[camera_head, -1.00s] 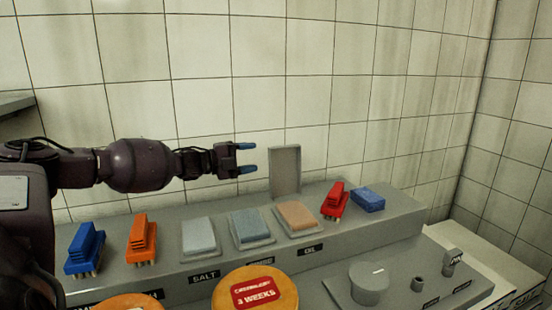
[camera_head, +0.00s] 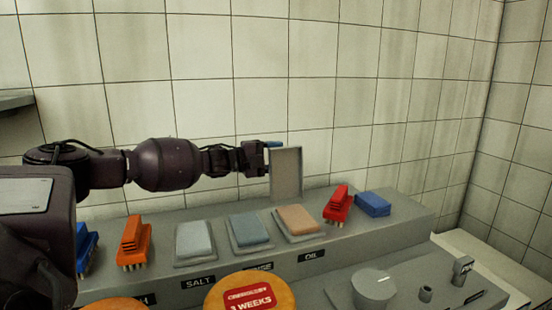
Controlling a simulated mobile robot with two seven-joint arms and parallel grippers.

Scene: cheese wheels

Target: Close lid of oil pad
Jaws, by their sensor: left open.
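The oil pad (camera_head: 298,220) is an orange-tan block in a grey tray, above the OIL label (camera_head: 311,256). Its grey lid (camera_head: 286,175) stands upright at the back of the tray, open. My left gripper (camera_head: 272,158) is at the upper left part of the lid, partly behind it. One blue fingertip shows above the lid's top edge; the other is hidden by the lid. The gripper is open, and I cannot tell whether it touches the lid. My right gripper is not in view.
A grey-white pad (camera_head: 195,239) and a blue-grey pad (camera_head: 250,230) lie left of the oil pad. An orange brush (camera_head: 133,243) is farther left. A red brush (camera_head: 338,204) and a blue block (camera_head: 373,204) are to the right. A cheese wheel (camera_head: 222,297) is in front.

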